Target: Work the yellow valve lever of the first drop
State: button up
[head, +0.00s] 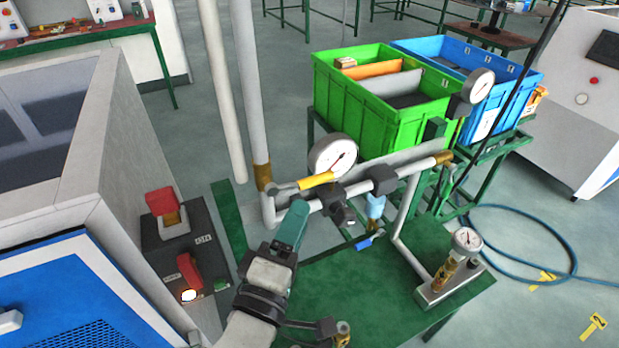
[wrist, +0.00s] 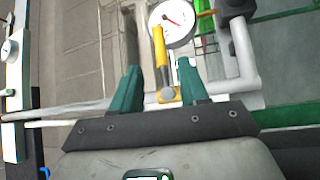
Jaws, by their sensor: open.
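The yellow valve lever (head: 316,180) sits on the grey pipe just below a round white gauge (head: 332,156) in the head view. In the wrist view the lever (wrist: 159,50) runs lengthwise between my two green fingers, with the gauge (wrist: 171,22) beyond it. In the wrist view my gripper (wrist: 159,78) is open, with a finger on each side of the lever. I see a gap on both sides; exact contact is hard to tell.
A vertical pipe (head: 240,80) rises left of the lever. A control box with red switches (head: 185,270) stands left of my arm. A green crate (head: 375,105) and a blue crate (head: 500,66) stand behind the pipe. A blue hose (head: 570,240) lies on the floor at right.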

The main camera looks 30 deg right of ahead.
aim_at(317, 175)
jog(key=p+x, duration=0.2)
jog(key=x, duration=0.7)
jog(key=shift+w+d, duration=0.2)
jog(key=shift+d, duration=0.15)
jog(key=shift+c, duration=0.2)
grip_shut()
